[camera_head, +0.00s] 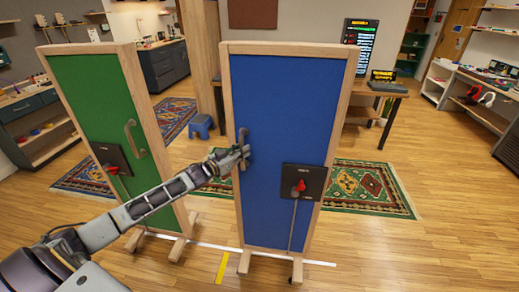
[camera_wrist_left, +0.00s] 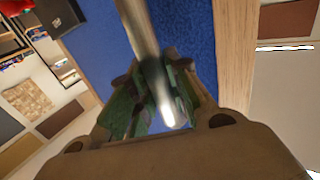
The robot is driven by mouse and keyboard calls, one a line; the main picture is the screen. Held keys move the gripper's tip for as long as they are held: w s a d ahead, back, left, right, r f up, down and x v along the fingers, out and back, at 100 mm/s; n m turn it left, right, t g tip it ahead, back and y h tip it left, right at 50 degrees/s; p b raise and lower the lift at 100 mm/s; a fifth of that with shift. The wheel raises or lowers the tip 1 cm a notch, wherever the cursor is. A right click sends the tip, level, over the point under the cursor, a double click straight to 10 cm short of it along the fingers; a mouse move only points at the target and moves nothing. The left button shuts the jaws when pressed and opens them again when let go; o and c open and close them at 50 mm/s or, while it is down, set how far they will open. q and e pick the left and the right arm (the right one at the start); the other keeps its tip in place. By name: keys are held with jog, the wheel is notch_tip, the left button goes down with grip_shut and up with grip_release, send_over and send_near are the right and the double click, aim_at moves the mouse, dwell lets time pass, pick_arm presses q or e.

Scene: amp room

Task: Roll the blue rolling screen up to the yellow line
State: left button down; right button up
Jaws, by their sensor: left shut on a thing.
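The blue rolling screen (camera_head: 285,125) stands upright in a wooden frame in the middle of the head view. A handle (camera_head: 242,136) is on its left side. My left gripper (camera_head: 243,150) is shut on this handle; in the left wrist view the metal handle bar (camera_wrist_left: 150,60) runs between the fingers (camera_wrist_left: 155,100), with the blue panel (camera_wrist_left: 90,50) behind. A black plate with a red knob (camera_head: 300,186) is low on the screen. A short yellow line (camera_head: 222,267) lies on the floor just left of the screen's foot. My right gripper is not in view.
A green screen (camera_head: 100,110) with its own handle stands close on the left. A white line (camera_head: 210,245) crosses the floor by the feet. A patterned rug (camera_head: 375,190) lies behind. Floor at the right is open.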

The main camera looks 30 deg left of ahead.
pick_arm(q)
jog(key=s+a+p, duration=0.1)
jog(key=s+a, duration=0.1)
jog(key=a, duration=0.8)
jog(key=shift+s+p, duration=0.4)
jog(key=c, duration=1.3)
grip_release()
jog(key=shift+s+a, duration=0.15)
jog(key=shift+a, duration=0.15)
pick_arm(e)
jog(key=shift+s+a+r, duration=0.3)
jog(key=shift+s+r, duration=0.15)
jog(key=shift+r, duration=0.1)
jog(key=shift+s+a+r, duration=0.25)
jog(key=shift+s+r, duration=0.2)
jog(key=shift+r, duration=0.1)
pick_arm(q)
jog(key=shift+d, duration=0.1)
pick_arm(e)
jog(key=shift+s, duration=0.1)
pick_arm(q)
jog(key=shift+v, duration=5.95)
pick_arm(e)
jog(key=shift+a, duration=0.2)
